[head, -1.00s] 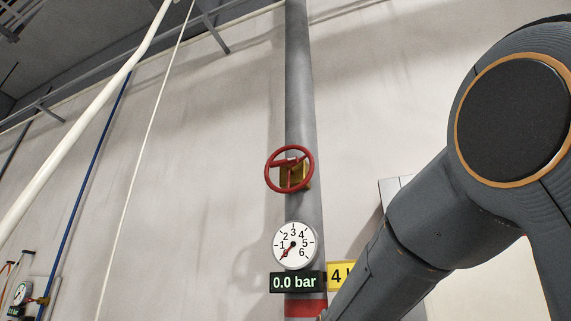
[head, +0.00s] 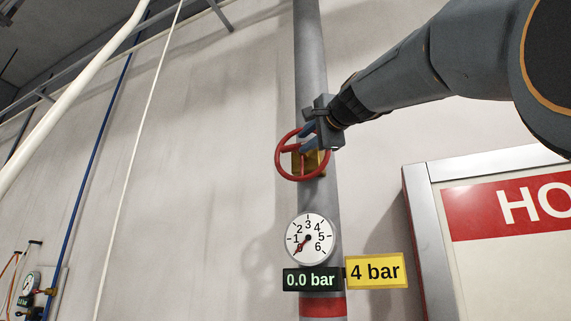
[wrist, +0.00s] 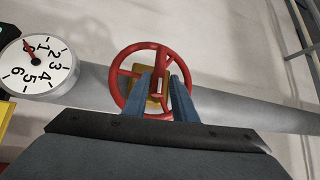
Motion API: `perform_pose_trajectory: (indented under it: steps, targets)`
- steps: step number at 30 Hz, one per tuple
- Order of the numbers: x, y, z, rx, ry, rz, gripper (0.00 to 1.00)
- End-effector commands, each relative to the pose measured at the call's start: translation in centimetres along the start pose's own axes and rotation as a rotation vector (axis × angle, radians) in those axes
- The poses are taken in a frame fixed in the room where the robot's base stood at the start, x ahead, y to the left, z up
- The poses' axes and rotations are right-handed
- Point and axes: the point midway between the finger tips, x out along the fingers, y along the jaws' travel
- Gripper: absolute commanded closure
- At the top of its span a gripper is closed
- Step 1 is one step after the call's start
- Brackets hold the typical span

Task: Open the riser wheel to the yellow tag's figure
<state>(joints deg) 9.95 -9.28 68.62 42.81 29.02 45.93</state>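The red riser wheel (head: 281,164) sits on a brass valve body on the grey vertical pipe. My gripper (head: 304,136) is at its upper right rim in the head view. In the wrist view the two blue fingers (wrist: 163,80) stand apart, in front of the wheel (wrist: 119,82), with a red spoke showing between them. I cannot tell whether they touch the wheel. The round gauge (head: 309,239) has its needle at 0, and the display (head: 310,280) reads 0.0 bar. The yellow tag (head: 376,271) reads 4 bar. The gauge also shows in the wrist view (wrist: 38,66).
A white panel with a red sign (head: 500,207) and metal frame stands to the right of the pipe. A smaller gauge with hoses (head: 32,283) is at lower left. White and blue pipes run up the left wall. The wall left of the wheel is clear.

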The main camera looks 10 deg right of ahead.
Motion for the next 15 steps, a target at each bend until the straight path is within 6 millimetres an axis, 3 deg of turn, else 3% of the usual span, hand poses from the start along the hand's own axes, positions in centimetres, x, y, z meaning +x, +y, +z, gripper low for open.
perform_pose_trajectory:
  steps: [7,15]
  targets:
    - [3.8,-0.1,0.0,0.0,-0.002,0.003,0.75]
    - [5.6,0.0,0.2,-0.002,-0.003,0.001,0.75]
